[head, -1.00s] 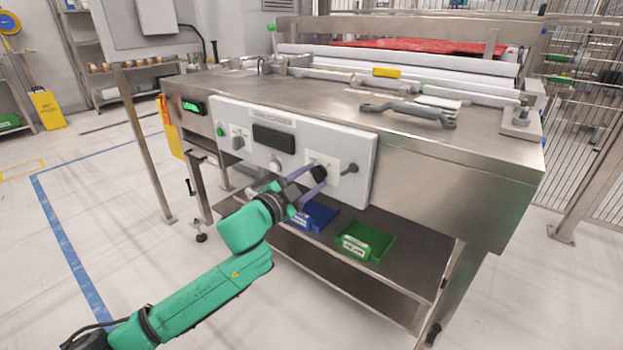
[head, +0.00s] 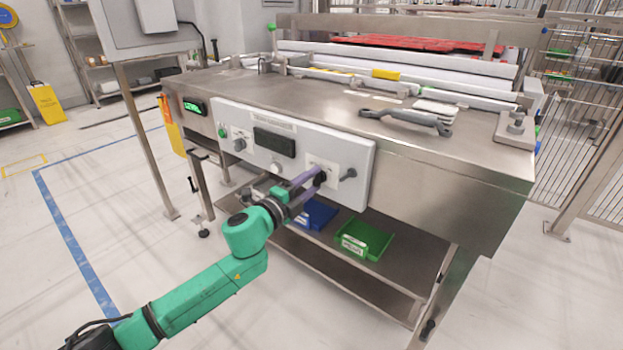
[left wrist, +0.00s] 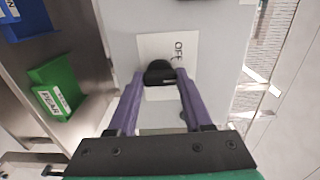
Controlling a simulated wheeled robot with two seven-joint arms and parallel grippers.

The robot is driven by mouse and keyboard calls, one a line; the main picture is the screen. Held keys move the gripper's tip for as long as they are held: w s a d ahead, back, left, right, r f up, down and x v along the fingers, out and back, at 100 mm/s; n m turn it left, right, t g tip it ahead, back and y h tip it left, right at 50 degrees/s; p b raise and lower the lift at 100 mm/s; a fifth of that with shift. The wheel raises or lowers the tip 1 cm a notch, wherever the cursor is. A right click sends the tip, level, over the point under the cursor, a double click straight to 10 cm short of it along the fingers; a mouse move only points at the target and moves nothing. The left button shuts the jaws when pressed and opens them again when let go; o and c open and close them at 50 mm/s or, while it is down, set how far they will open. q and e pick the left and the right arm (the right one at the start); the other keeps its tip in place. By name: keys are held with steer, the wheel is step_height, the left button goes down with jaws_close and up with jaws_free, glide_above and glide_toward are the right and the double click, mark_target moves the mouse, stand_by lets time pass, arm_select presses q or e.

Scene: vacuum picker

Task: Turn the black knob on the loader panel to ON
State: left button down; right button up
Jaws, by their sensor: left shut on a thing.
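The loader panel (head: 225,118) is a light grey plate on the front of the steel machine. The black knob (left wrist: 160,70) is on a white label near the panel's right part; the word OFF (left wrist: 178,52) shows beside it in the left wrist view. My left gripper (head: 318,177) is at the knob, its purple fingers shut on it from both sides. In the left wrist view the fingertips (left wrist: 161,76) flank the knob. In the head view the fingers partly hide the knob. My right gripper is not in view.
A grey knob (head: 239,144), a round knob (head: 277,168), a dark display (head: 274,142) and a black lever (head: 348,174) are on the panel. Below stand a blue bin (head: 318,214) and a green bin (head: 366,240) on a shelf. A grey handled tool (head: 405,121) lies on top.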

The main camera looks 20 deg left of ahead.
arm_select(q)
steer(key=m, duration=0.3)
steer(key=shift+m+p, duration=0.3)
steer(key=shift+m, duration=0.1)
steer(key=m, duration=0.4)
steer(key=shift+f+m, duration=0.1)
steer(key=shift+m, duration=0.6)
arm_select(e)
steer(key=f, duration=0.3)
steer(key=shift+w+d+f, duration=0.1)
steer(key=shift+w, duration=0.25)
arm_select(q)
steer(key=shift+c, duration=1.6)
jaws_free()
